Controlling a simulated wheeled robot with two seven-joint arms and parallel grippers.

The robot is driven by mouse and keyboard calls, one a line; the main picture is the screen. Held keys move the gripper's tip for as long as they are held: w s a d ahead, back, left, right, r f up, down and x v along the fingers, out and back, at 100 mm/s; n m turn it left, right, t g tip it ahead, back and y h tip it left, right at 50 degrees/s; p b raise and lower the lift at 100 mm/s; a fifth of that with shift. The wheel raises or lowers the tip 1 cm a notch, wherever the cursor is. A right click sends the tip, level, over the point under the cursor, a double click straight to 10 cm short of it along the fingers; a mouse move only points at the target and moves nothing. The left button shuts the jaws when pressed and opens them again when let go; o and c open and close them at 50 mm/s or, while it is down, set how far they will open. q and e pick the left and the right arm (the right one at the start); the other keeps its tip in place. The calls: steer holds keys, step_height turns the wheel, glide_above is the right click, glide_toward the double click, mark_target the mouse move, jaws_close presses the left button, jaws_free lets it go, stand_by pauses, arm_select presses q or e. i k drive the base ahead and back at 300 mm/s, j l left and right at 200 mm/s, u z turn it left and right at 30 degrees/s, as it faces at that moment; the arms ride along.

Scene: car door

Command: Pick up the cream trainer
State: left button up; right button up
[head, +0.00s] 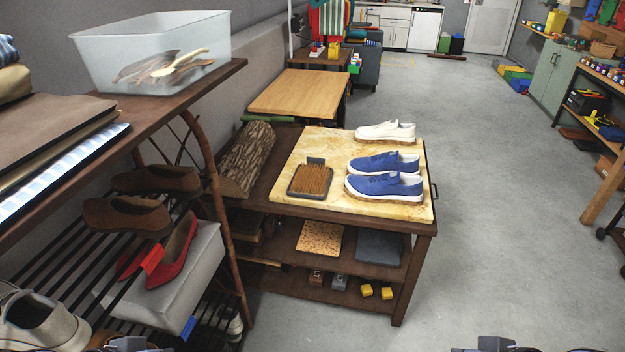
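A cream-white trainer (385,131) with a brown sole edge stands upright at the back of a pale stone-patterned top on a low wooden table (428,228), toe to the right. Two blue trainers with white soles, one (385,163) behind the other (383,187), stand in front of it. Another light cream-grey shoe (40,325) sits on the shoe rack at the bottom left, partly cut off. Only small dark parts of my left gripper (125,344) and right gripper (495,344) show at the bottom edge, far from the table. Their fingers cannot be made out.
A brush-like mat in a dark tray (310,181) and a log (247,156) lie left of the trainers. The shoe rack (225,225) with brown and red shoes and a clear bin (155,55) stands at the left. Grey floor (500,230) is free right of the table.

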mark_target(386, 131)
steer(key=i+l+z, duration=0.25)
steer(key=l+z, duration=0.25)
steer(key=i+l+z, duration=0.5)
steer(key=l, duration=0.15)
steer(key=i+l+z, duration=0.6)
steer(key=i+z, duration=0.2)
steer(key=z, duration=0.15)
steer(key=i+u, duration=0.35)
steer(key=i, duration=0.25)
steer(key=i+l+u, duration=0.3)
steer(key=i, duration=0.25)
steer(key=i+j+u, duration=0.15)
steer(key=u, duration=0.3)
steer(key=i+u, duration=0.3)
steer(key=u, duration=0.15)
steer(key=i+u, duration=0.25)
steer(key=u, duration=0.2)
steer(key=i+l+u, duration=0.15)
steer(key=u, duration=0.3)
steer(key=i+l+u, duration=0.2)
steer(key=u, duration=0.25)
steer(key=i+u, duration=0.25)
steer(key=u, duration=0.25)
steer(key=i+u, duration=0.3)
steer(key=u, duration=0.2)
steer(key=i+l+u, duration=0.15)
steer(key=u, duration=0.3)
steer(key=i, duration=0.1)
